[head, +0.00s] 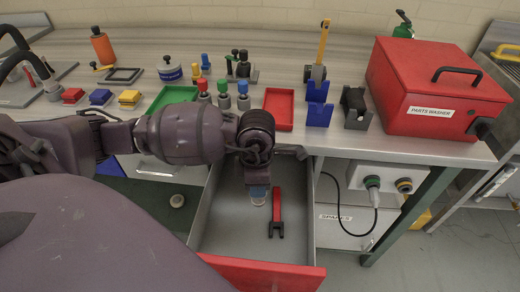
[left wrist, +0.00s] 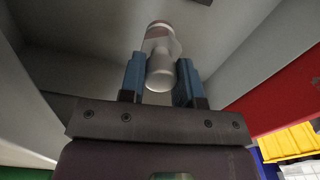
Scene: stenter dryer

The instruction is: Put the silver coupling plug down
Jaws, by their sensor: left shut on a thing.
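The silver coupling plug (left wrist: 158,50) is a pale metal cylinder between the two blue fingers of my left gripper (left wrist: 159,78) in the left wrist view. The fingers are shut on it, and its far end sticks out beyond them. In the head view my left gripper (head: 258,191) points down inside an open grey drawer (head: 222,226). Only a little of the plug shows under the fingers there. I cannot tell whether it touches the drawer floor. My right gripper is not in view.
A red fork-ended tool (head: 277,212) lies in the drawer just right of my left gripper. The drawer's red front (head: 265,274) is nearest me. Its near floor is bare. The bench above holds a red parts washer (head: 436,90), a red tray (head: 279,108) and several small fittings.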

